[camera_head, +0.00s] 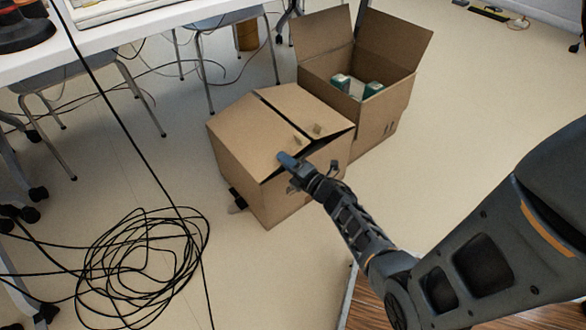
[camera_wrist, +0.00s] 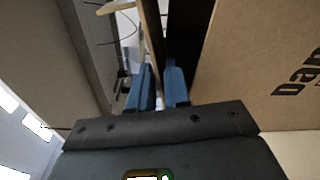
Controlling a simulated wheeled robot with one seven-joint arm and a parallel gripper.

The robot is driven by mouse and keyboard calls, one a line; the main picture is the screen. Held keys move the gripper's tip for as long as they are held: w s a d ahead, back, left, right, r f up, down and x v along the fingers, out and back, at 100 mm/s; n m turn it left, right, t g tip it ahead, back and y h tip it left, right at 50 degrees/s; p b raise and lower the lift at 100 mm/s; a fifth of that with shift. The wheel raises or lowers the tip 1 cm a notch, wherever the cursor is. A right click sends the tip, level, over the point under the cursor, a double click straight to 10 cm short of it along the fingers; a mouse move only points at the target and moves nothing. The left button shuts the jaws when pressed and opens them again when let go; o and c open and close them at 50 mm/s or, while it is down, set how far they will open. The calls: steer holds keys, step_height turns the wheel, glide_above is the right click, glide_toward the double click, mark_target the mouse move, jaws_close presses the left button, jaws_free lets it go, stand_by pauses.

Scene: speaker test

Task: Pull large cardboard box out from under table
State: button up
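A large closed-up brown cardboard box (camera_head: 240,130) stands on the floor in the middle of the head view, beside the table rather than beneath it. Its top flaps are slightly raised, with a dark gap along the near right edge. My gripper (camera_head: 287,161) is at that edge. In the wrist view, my gripper's two blue fingers (camera_wrist: 160,85) are close together, with the box's thin flap (camera_wrist: 152,35) running between them. One finger is in front of the dark opening. The box's printed side (camera_wrist: 265,60) shows at right. The exact contact at the fingertips is hard to see.
A second, open cardboard box (camera_head: 385,125) with green and white items stands right behind the first. A white table (camera_head: 110,40) with chairs is at the upper left. Coiled black cable (camera_head: 140,265) lies on the floor at lower left.

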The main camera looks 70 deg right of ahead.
steer(key=shift+b+x, duration=0.4)
steer(key=shift+x, duration=1.55)
jaws_close()
